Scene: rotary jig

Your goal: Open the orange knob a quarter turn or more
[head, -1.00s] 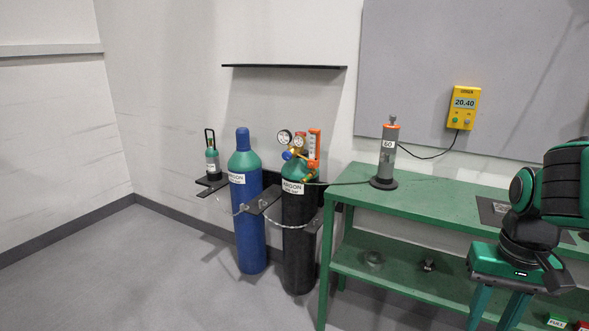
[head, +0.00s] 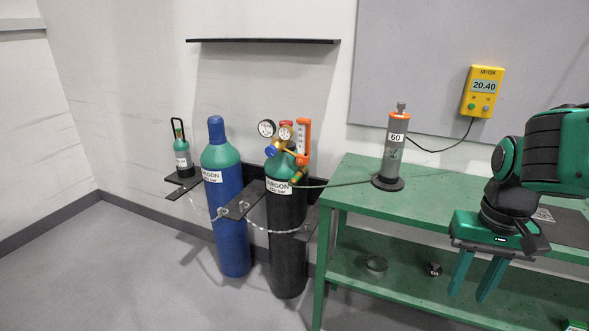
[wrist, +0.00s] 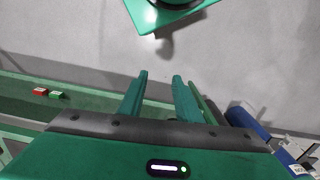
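A black gas cylinder with a green top (head: 287,230) stands by the wall and carries a regulator with two round gauges (head: 267,128) and a blue knob (head: 271,151). An upright orange flowmeter (head: 304,135) is beside the gauges. A small orange-yellow part (head: 296,177) sits below it; it is too small to tell whether this is the orange knob. My gripper (head: 468,297) is open and empty, fingers pointing down in front of the green bench, well right of the regulator. The wrist view also shows its two fingers apart (wrist: 160,75).
A blue cylinder (head: 228,220) stands left of the black one, with chains and black brackets. The green bench (head: 440,205) holds a grey column with an orange band (head: 396,150). A black shelf (head: 262,41) is above. Floor at left is clear.

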